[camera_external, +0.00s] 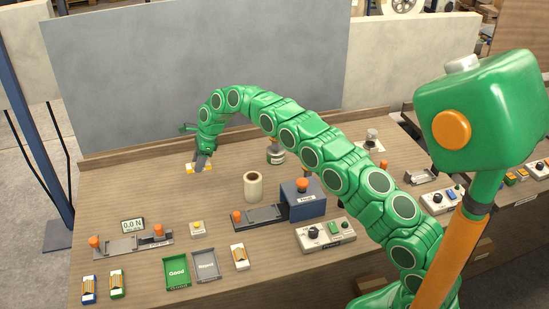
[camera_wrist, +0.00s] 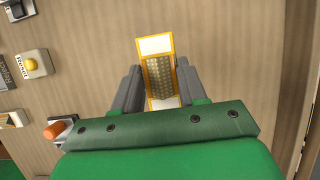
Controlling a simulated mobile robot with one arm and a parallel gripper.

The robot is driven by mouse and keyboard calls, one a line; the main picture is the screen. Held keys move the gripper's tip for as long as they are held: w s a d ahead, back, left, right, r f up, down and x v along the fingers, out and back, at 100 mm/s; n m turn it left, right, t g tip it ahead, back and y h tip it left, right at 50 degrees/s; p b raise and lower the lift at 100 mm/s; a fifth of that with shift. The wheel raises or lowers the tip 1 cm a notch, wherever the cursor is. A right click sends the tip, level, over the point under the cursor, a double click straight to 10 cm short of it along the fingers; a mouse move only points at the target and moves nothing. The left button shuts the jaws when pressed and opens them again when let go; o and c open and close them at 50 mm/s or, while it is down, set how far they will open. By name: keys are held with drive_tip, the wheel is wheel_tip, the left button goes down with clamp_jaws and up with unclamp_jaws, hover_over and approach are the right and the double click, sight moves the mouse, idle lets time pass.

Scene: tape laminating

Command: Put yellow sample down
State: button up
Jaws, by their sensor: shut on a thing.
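The yellow sample (camera_wrist: 157,46) is a flat strip with a yellow edge, a white end and a patterned metallic middle. In the wrist view it lies between the two grey fingers of my gripper (camera_wrist: 159,84), which are shut on it. In the external view my gripper (camera_external: 200,165) is low at the back left of the wooden table, and the yellow-edged sample (camera_external: 190,169) shows at its fingertips. I cannot tell whether the sample touches the table top. Part of it is hidden behind the fingers.
A green tray marked Good (camera_external: 176,285) and a grey tray (camera_external: 206,266) lie at the front. A tape roll (camera_external: 253,186), a blue press (camera_external: 303,203) and a small yellow-button box (camera_external: 197,228) stand nearby. The table left of my gripper is clear.

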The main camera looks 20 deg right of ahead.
sight(193, 180)
drive_tip(key=shift+w+a+f, duration=0.15)
drive_tip(key=shift+w+f, duration=0.05)
drive_tip(key=shift+f, duration=0.2)
drive_tip(key=shift+w+a+f, duration=0.1)
drive_tip(key=shift+w+f, duration=0.05)
drive_tip(key=shift+f, duration=0.25)
drive_tip(key=shift+w+a+f, duration=0.35)
drive_tip(key=shift+w+f, duration=0.25)
drive_tip(key=shift+f, duration=0.1)
drive_tip(key=shift+w+a+f, duration=0.1)
drive_tip(key=shift+w+f, duration=0.1)
drive_tip(key=shift+f, duration=1.55)
drive_tip(key=shift+f, duration=0.15)
drive_tip(key=o, duration=1.1)
drive_tip(key=shift+o, duration=0.2)
drive_tip(key=shift+r, duration=0.2)
